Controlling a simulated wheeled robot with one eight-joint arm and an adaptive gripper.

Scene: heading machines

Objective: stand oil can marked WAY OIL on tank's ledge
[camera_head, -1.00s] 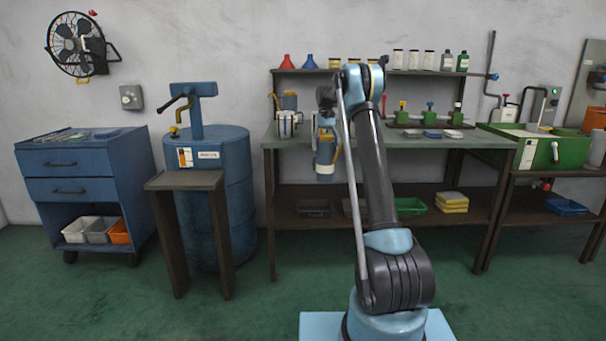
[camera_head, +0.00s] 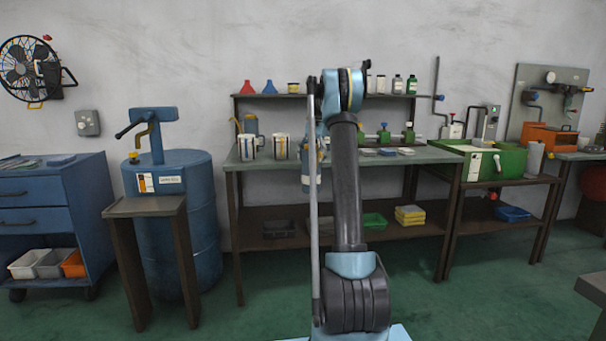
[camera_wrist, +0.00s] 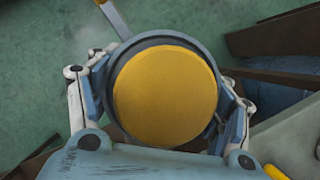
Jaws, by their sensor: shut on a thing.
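My gripper (camera_wrist: 160,105) is shut around a round can (camera_wrist: 165,90) with a yellow disc-shaped top and a blue-grey rim. A thin blue-grey piece sticks out at its upper left in the wrist view. In the head view the held can (camera_head: 306,172) is a blue shape mostly hidden behind my arm, in front of the bench. Its marking cannot be read. The tank (camera_head: 190,215) is a blue drum with a hand pump and a white label on its front. The ledge (camera_head: 145,206) is a dark, flat shelf on legs against the tank's front, and its top is bare.
A blue drawer cabinet (camera_head: 50,205) stands left of the tank. A grey surface edge (camera_head: 592,287) shows at lower right. Green floor is open in front.

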